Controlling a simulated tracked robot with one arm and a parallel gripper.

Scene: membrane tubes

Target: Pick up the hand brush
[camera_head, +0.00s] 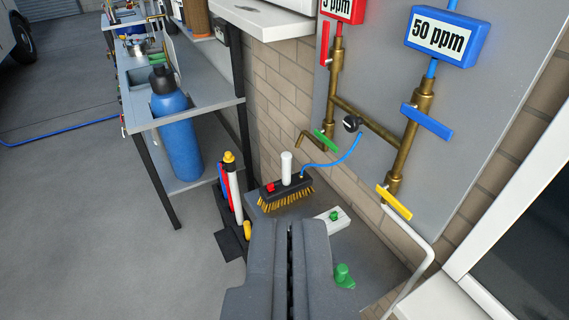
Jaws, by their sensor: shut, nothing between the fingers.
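The hand brush (285,192) has a dark block, a row of yellow-orange bristles along its front and an upright white handle. A red fitting sits on its left end, and a blue hose runs from its right end toward the wall pipes. It rests on a grey surface beside the brick wall. My gripper (290,228) is at the bottom centre, its two grey fingers shut and empty. In the picture the fingertips lie just below the brush's bristles. They hide part of the grey surface, and the exact gap to the brush cannot be told.
A black holder (232,243) with coloured tubes stands left of the brush. A white block with a green knob (333,216) and a green fitting (344,275) lie right of my gripper. Brass pipes (370,120) rise behind.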

